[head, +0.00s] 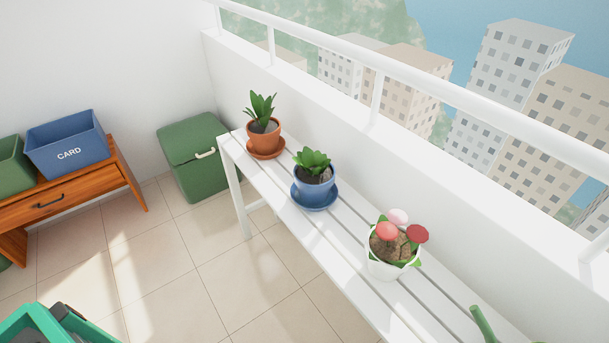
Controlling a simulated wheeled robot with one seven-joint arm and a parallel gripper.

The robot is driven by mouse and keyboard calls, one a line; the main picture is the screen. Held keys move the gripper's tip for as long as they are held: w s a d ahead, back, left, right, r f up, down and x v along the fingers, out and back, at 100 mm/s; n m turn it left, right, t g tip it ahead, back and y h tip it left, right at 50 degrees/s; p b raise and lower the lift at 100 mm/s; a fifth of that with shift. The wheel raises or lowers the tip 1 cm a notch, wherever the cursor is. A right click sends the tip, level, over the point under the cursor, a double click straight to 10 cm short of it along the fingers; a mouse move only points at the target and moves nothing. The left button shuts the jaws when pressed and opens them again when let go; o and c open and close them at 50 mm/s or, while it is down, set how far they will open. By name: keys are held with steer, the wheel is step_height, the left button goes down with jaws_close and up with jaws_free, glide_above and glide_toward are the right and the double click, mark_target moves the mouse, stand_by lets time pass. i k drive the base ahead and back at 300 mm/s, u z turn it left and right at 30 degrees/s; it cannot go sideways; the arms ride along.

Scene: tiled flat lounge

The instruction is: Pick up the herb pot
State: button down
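A small blue pot (314,189) with a bushy, broad-leaved green plant stands upright on a blue saucer (316,207), on the white slatted bench (345,236). It looks most like the herb pot. A terracotta pot (264,139) with long pointed leaves stands on its own saucer farther back on the bench. A white pot (385,268) with pink and red blooms stands nearer. Clear gaps separate the three pots, and nothing touches the blue one. I cannot make out my gripper in the head view.
A white parapet with a railing (376,98) runs behind the bench. A green lidded bin (192,160) stands past its far end. A wooden cabinet (75,200) holds a blue CARD box (68,145). A teal object with dark parts is cut off lower left. Tiled floor left of the bench is free.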

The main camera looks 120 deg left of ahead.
mark_target(314, 175)
steer(key=u, duration=3.6)
steer(key=k, duration=0.8)
steer(key=i, duration=0.8)
steer(key=z, duration=0.1)
